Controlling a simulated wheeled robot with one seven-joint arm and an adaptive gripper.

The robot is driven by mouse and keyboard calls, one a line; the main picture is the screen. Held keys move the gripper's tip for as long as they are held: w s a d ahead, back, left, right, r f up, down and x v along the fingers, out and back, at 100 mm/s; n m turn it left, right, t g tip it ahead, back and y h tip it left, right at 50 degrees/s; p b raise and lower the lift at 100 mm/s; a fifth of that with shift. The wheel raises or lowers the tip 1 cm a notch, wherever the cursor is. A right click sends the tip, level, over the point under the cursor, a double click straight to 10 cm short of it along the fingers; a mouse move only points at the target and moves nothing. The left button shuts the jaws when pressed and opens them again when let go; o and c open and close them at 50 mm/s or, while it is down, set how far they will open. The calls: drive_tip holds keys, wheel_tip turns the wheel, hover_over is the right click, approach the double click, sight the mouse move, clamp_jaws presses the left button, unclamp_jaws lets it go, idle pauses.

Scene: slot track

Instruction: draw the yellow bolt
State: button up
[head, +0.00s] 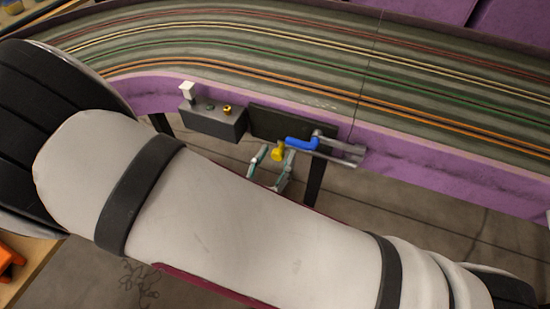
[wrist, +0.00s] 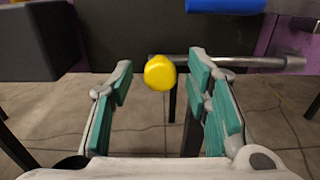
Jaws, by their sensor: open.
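The yellow bolt shows in the head view as a small yellow knob (head: 278,151) below the dark panel. In the wrist view its round yellow end (wrist: 160,72) lies in the middle, at the left end of a grey metal rod (wrist: 245,62). My gripper (head: 274,161) is open, its teal-padded fingers pointing toward the bolt. In the wrist view the knob appears between the two fingertips, with a gap on each side. Whether it is inside the jaws or just beyond the tips is hard to tell.
A blue handle (head: 300,143) sits just right of and above the bolt. A dark box (head: 212,120) with a white block, a green button and a yellow knob stands left. The purple-edged slot track (head: 430,165) runs behind. Open floor lies below.

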clamp_jaws()
drive_tip(key=shift+w+a, duration=0.35)
drive_tip(key=shift+a, duration=0.6)
drive_tip(key=shift+w+a, duration=0.3)
drive_tip(key=shift+a, duration=0.6)
drive_tip(key=shift+w+a, duration=0.35)
drive_tip(key=shift+a, duration=0.6)
unclamp_jaws()
drive_tip(key=shift+a, duration=0.1)
drive_tip(key=shift+s, duration=0.1)
drive_tip(key=v, duration=1.1)
drive_tip(key=shift+s, duration=0.4)
